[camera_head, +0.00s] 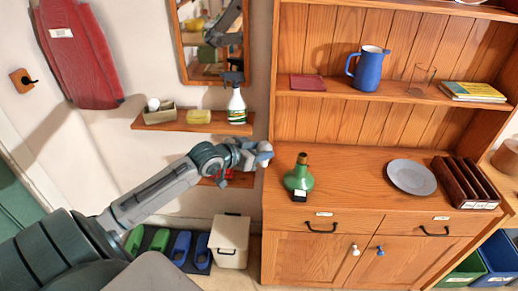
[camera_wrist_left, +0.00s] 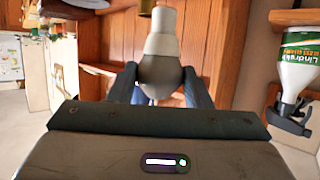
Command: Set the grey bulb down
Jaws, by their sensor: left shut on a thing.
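My left gripper (camera_head: 258,154) is shut on the grey bulb (camera_head: 265,147), beside the left edge of the wooden dresser's counter (camera_head: 350,184). In the left wrist view the bulb (camera_wrist_left: 160,75) sits between the two dark fingers (camera_wrist_left: 160,92). Its rounded part is dark grey and its neck is pale. I cannot tell how high it is above the counter. My right gripper is in neither view.
A green flask (camera_head: 299,179) with a brown stopper stands on the counter, right of my gripper. A grey plate (camera_head: 411,177) and a brown rack (camera_head: 465,182) are farther right. A spray bottle (camera_head: 237,107) stands on the wall shelf (camera_head: 185,124). The counter between flask and plate is clear.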

